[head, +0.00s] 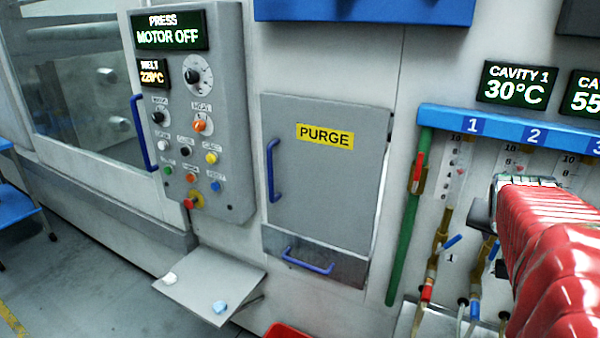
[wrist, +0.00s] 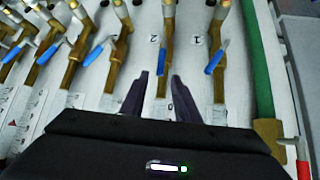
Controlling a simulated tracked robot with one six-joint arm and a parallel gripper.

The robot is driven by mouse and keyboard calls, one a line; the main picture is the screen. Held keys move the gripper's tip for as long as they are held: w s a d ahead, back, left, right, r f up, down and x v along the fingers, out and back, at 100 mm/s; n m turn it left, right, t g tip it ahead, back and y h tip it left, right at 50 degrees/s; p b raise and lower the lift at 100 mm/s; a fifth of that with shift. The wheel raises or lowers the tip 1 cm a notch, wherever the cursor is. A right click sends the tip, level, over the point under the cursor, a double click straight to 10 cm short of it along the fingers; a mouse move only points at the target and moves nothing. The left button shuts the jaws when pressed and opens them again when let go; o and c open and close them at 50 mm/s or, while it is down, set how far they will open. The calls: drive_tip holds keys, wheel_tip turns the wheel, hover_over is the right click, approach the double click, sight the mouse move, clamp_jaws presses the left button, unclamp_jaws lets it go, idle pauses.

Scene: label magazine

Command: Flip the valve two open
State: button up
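Valve two (wrist: 167,50) is a brass fitting on the pipe beside the round label 2 (wrist: 154,39) in the wrist view. Its blue lever (wrist: 162,86) lies nearly in line with the pipe. In the head view the blue lever (head: 493,251) shows just below my gripper. My gripper (wrist: 162,77) is open, with its two dark fingers apart on either side of this lever. I see gaps beside the lever; whether a finger touches it, I cannot tell. In the head view my arm hides part of the valve row.
Valve one's blue lever (wrist: 217,57) is slanted close beside my right finger in the wrist view. Another slanted blue lever (wrist: 98,50) is to the left, with more beyond. A green pipe (head: 408,220) stands left of the valves in the head view.

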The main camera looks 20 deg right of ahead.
wheel_tip(320, 180, up, 7)
drive_tip(key=shift+r, duration=0.2)
drive_tip(key=shift+f, duration=0.1)
